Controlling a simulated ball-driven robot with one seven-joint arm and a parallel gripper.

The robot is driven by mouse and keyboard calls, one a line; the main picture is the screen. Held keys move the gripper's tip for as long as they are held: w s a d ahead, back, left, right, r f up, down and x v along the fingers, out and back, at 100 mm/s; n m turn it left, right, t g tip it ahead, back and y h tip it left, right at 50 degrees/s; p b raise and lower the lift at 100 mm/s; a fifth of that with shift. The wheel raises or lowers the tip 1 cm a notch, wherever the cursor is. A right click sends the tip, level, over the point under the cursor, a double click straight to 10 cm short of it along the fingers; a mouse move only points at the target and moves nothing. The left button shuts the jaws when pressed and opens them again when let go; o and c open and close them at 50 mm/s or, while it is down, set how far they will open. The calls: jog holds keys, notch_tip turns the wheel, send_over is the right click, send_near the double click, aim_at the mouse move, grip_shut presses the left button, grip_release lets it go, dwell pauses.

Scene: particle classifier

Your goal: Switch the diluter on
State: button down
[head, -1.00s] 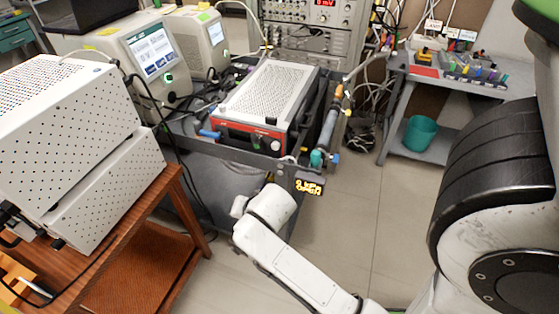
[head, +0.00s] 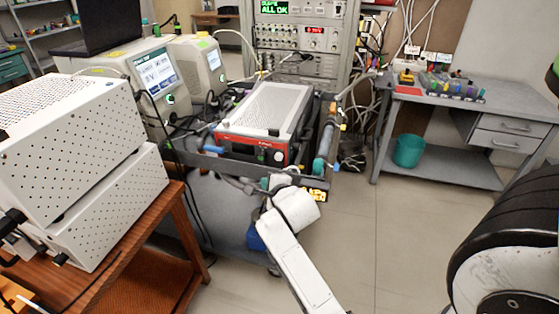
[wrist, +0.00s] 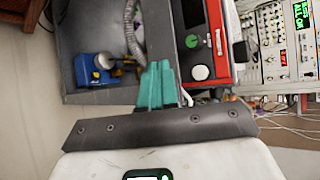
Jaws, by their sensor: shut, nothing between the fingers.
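My gripper's teal fingers are shut together and empty in the wrist view (wrist: 155,88). In the head view my gripper (head: 279,181) is in front of the cart's edge, partly hidden by my white arm. A box with a red front and a perforated silver top (head: 262,112) lies on the cart beyond it. No label naming the diluter is readable.
The grey cart (head: 225,171) has raised rails and a pipe (head: 324,145) along its right side. Two screen instruments (head: 152,77) stand at left, near white perforated boxes (head: 75,140). A rack (head: 300,40) stands behind.

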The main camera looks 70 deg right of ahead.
send_near(276, 159)
jog(key=shift+w+d+f, duration=0.35)
jog(key=shift+w+f, duration=0.15)
jog(key=shift+w, duration=0.25)
jog(key=shift+w+d+f, duration=0.35)
jog(key=shift+w+f, duration=0.15)
jog(key=shift+w, duration=0.25)
jog(key=shift+w+d+f, duration=0.4)
jog(key=shift+w+f, duration=0.1)
jog(key=shift+w, duration=0.25)
jog(key=shift+d, duration=0.1)
dwell(0.4)
jog(key=shift+d, duration=0.35)
jog(key=shift+w+d, duration=0.1)
jog(key=shift+d, duration=0.75)
dwell(1.3)
jog(key=shift+a, duration=0.15)
jog(key=shift+a+p, duration=0.4)
jog(key=shift+a, duration=0.75)
jog(key=shift+a, duration=0.1)
jog(key=shift+s+a+p, duration=0.15)
jog(key=shift+a+p, duration=0.05)
jog(key=shift+a, duration=1)
jog(key=shift+s+a+p, duration=0.15)
jog(key=shift+a+p, duration=0.05)
jog(key=shift+a, duration=1)
